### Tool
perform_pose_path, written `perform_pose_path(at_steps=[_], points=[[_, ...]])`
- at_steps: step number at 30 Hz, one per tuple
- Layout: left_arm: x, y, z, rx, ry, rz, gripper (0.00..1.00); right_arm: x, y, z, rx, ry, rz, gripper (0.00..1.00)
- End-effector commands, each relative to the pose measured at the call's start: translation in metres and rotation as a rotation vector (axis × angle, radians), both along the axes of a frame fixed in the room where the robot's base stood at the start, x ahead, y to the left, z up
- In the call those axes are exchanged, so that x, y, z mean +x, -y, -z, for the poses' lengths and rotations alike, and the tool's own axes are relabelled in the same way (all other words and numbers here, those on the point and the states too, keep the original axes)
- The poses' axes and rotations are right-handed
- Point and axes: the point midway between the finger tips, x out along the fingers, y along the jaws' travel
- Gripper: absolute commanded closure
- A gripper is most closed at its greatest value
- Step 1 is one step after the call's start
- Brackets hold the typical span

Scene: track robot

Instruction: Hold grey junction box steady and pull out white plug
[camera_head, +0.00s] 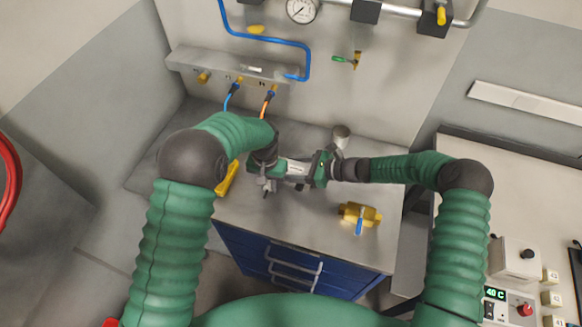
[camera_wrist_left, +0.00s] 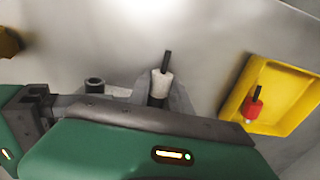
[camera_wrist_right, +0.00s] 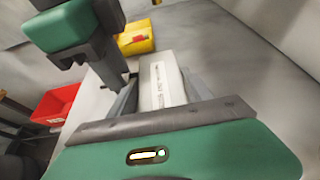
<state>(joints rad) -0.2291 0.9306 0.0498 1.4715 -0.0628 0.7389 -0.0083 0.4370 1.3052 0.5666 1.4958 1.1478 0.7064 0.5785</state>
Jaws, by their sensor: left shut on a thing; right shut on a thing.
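The grey junction box (camera_head: 296,168) is held above the bench between my two arms; its pale labelled face (camera_wrist_right: 160,82) fills the middle of the right wrist view. My right gripper (camera_head: 320,168) is shut on the box, one finger on each side. My left gripper (camera_head: 266,178) is at the box's left end. In the left wrist view the white plug (camera_wrist_left: 161,84), with a black stub on top, stands between the left fingers (camera_wrist_left: 155,99), which are shut on it. Whether the plug still sits in the box is hidden.
A yellow tray (camera_wrist_left: 300,97) holds a red plug (camera_wrist_left: 252,106). A brass valve (camera_head: 360,214) with a blue handle lies at the front right of the bench. A metal cylinder (camera_head: 341,133) stands behind the right gripper. Blue drawers (camera_head: 290,262) are below.

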Motion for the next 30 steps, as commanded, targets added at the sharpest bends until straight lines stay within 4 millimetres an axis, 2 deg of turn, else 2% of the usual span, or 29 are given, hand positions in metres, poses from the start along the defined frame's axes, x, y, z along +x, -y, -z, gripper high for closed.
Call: perform_pose_path(at_steps=[30], points=[[-0.0058, -0.0018, 0.0002, 0.000, -0.001, 0.000, 1.00, -0.0001, 0.0006, 0.0009, -0.001, -0.002, 0.002, 0.90]])
